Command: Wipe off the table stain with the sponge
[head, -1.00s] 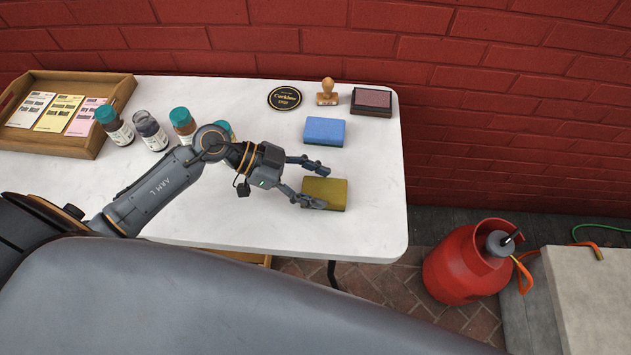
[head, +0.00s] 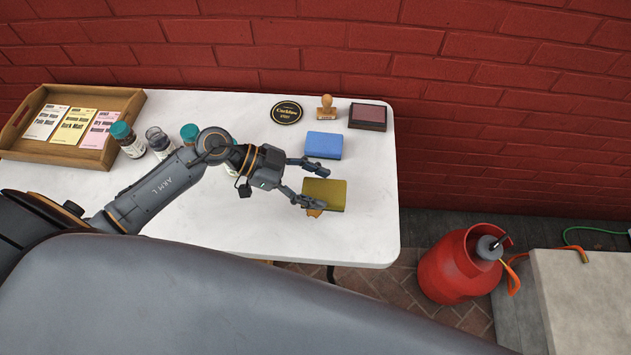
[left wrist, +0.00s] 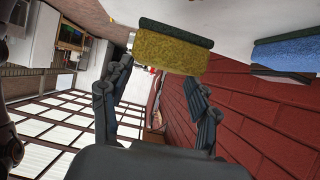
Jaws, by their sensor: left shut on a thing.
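A yellow sponge (head: 326,192) with a dark green side, seen in the left wrist view (left wrist: 168,52), is between the fingers of my left gripper (head: 319,186). The gripper is shut on it, near the right end of the white table (head: 230,222). Its two fingers also show in the left wrist view (left wrist: 160,85). A small orange-brown patch (head: 314,213), which looks like the stain, shows at the sponge's near edge; the sponge hides the rest. I cannot tell whether the sponge touches the table. My right gripper is not in view.
A blue sponge (head: 323,145) lies just behind. A round dark coaster (head: 286,112), a wooden stamp (head: 326,106) and an ink pad (head: 367,116) are along the back. Jars (head: 127,139) and a card tray (head: 20,148) are left. A red gas cylinder (head: 455,268) stands beyond the table's right edge.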

